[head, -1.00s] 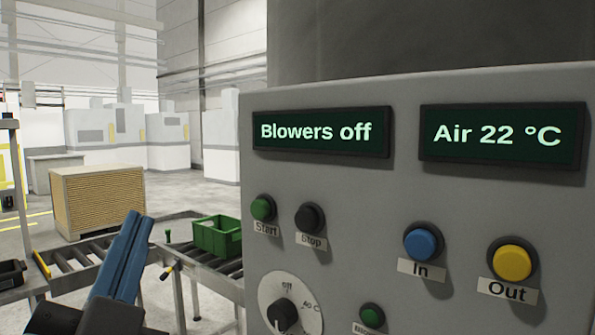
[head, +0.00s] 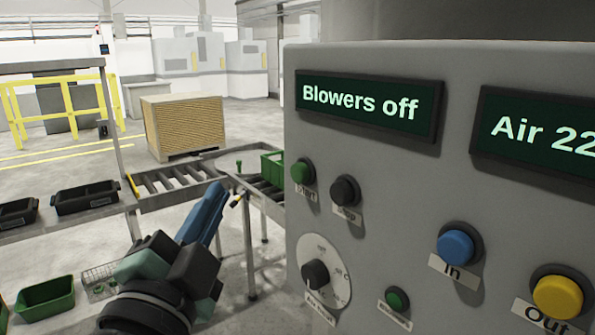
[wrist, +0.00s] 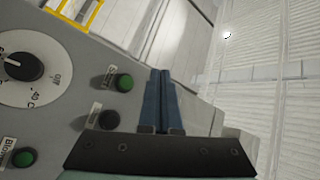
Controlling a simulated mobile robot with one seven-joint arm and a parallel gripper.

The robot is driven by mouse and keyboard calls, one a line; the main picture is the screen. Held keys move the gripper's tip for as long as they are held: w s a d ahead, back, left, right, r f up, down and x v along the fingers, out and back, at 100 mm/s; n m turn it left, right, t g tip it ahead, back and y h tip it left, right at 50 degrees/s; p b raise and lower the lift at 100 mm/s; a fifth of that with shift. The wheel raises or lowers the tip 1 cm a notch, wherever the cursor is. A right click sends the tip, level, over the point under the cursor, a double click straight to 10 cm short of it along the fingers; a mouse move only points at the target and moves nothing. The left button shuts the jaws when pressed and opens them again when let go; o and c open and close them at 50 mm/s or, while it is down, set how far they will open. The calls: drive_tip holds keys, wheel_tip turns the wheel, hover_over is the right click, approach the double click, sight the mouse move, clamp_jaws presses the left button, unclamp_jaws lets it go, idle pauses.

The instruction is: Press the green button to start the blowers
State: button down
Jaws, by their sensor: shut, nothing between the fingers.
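The grey control panel (head: 375,190) fills the right of the head view; its display (head: 365,105) reads "Blowers off". A green button (head: 302,172) labelled Start sits below it, left of a black Stop button (head: 345,191). A second green button (head: 397,299) sits lower, its label starting "Blow" in the wrist view. My gripper (head: 217,188) has blue fingers, closed together and empty, left of the panel and apart from it. In the wrist view the fingers (wrist: 162,72) are beside the Start button (wrist: 124,82); the lower green button (wrist: 22,158) is at lower left.
The panel also has a dial (head: 316,273), a blue In button (head: 459,246), a yellow Out button (head: 558,296) and an "Air 22" display (head: 540,128). A roller conveyor (head: 170,185) with a green crate (head: 272,167) lies behind my gripper. Black trays (head: 87,197) are at left.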

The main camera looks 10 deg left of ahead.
sight(291, 168)
drive_tip(key=w+d+p, duration=0.2)
drive_tip(key=w+d, duration=0.3)
drive_tip(key=w, duration=0.1)
drive_tip(key=shift+w, duration=0.25)
drive_tip(key=shift+d, duration=0.15)
idle(1.8)
drive_tip(key=shift+w+d, duration=0.25)
drive_tip(key=shift+w, duration=0.1)
drive_tip(key=shift+w+d, duration=0.3)
drive_tip(key=shift+w, duration=0.1)
idle(1.0)
drive_tip(key=shift+s+a, duration=0.1)
drive_tip(key=shift+s+a+b, duration=0.35)
drive_tip(key=shift+s+a, duration=0.1)
drive_tip(key=shift+s, duration=0.2)
drive_tip(key=shift+a, duration=0.1)
